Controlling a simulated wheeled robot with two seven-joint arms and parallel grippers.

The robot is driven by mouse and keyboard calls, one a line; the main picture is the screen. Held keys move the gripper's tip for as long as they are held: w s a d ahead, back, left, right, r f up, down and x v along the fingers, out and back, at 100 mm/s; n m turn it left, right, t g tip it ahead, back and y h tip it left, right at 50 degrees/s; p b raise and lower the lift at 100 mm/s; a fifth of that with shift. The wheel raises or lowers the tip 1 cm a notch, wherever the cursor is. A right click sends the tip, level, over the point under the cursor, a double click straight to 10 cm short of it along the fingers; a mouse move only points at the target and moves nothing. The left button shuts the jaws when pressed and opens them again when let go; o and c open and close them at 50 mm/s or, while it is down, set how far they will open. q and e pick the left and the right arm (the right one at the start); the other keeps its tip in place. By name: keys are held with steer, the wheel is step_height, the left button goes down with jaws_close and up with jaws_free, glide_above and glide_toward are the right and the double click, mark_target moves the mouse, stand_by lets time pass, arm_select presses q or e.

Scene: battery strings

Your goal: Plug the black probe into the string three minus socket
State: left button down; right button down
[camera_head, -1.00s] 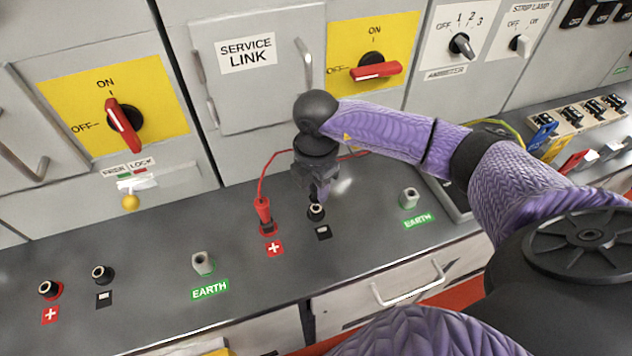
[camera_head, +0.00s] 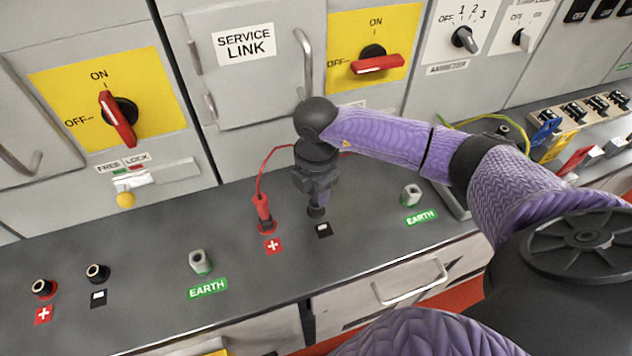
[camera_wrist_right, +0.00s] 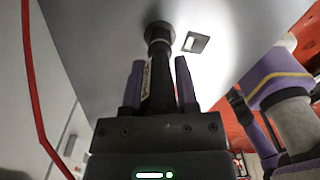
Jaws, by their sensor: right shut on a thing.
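My right gripper (camera_head: 318,196) points down and is shut on the black probe (camera_wrist_right: 158,77), which lies between its purple fingers in the right wrist view. The probe's front end meets the black socket (camera_wrist_right: 159,33); how deep it sits I cannot tell. In the head view this black socket (camera_head: 316,211) shows just under the fingertips, behind a minus label (camera_head: 323,230). The probe is mostly hidden there by the gripper. No string number is readable beside this socket. My left gripper is out of view.
A red probe (camera_head: 262,210) with a red lead stands in the plus socket just left of my gripper. Green-labelled earth posts (camera_head: 411,195) (camera_head: 200,262) stand to either side. Another red socket (camera_head: 43,289) and black socket (camera_head: 97,273) are at far left. Cabinet fronts rise behind.

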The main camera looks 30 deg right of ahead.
steer(key=shift+f, duration=0.4)
steer(key=shift+c, duration=1.4)
jaws_free()
step_height(320, 180, up, 10)
steer(key=shift+r+p, duration=0.1)
steer(key=shift+p, duration=0.9)
